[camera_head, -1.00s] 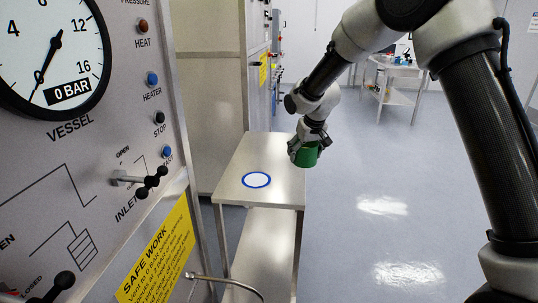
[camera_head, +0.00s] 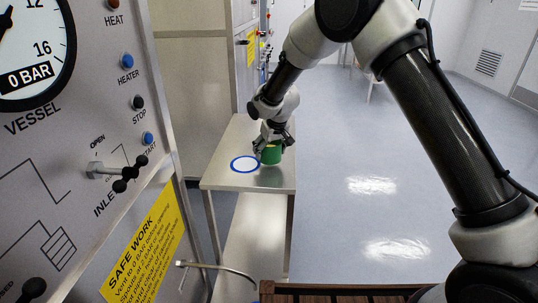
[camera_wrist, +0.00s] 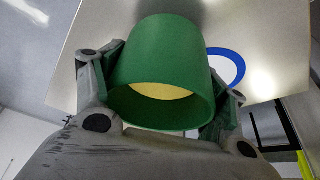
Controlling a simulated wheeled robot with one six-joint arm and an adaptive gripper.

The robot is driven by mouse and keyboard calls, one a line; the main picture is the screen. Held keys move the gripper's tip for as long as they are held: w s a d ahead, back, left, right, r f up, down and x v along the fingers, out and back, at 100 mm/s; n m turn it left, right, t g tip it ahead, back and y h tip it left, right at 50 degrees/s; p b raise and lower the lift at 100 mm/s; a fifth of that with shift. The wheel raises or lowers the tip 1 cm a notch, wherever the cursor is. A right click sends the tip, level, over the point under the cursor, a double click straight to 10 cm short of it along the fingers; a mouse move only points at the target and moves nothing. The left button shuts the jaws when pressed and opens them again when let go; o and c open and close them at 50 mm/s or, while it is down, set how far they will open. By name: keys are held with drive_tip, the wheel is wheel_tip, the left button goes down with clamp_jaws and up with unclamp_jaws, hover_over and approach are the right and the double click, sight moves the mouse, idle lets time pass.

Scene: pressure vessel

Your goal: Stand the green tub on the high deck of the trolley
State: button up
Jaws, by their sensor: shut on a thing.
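The green tub (camera_head: 271,155) is in my gripper (camera_head: 268,146), over the right part of the trolley's high deck (camera_head: 227,142). In the wrist view the tub (camera_wrist: 160,60) fills the middle, between the two fingers (camera_wrist: 160,90), and a yellowish surface shows inside its rim. The gripper is shut on it. A white disc with a blue ring (camera_head: 245,164) lies on the high deck, just left of the tub. The ring is partly hidden behind the tub in the wrist view (camera_wrist: 238,66). I cannot tell whether the tub's base touches the deck.
The vessel panel (camera_head: 60,130) with its gauge, buttons and projecting inlet handle (camera_head: 120,172) stands close on the left. A bent pipe (camera_head: 215,267) sticks out below it, in front of the trolley's low deck (camera_head: 250,240). The floor on the right is clear.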

drive_tip(key=shift+f, duration=1.1)
drive_tip(key=shift+f, duration=0.1)
drive_tip(key=o, duration=2)
drive_tip(key=shift+f, duration=0.1)
drive_tip(key=shift+o, duration=0.2)
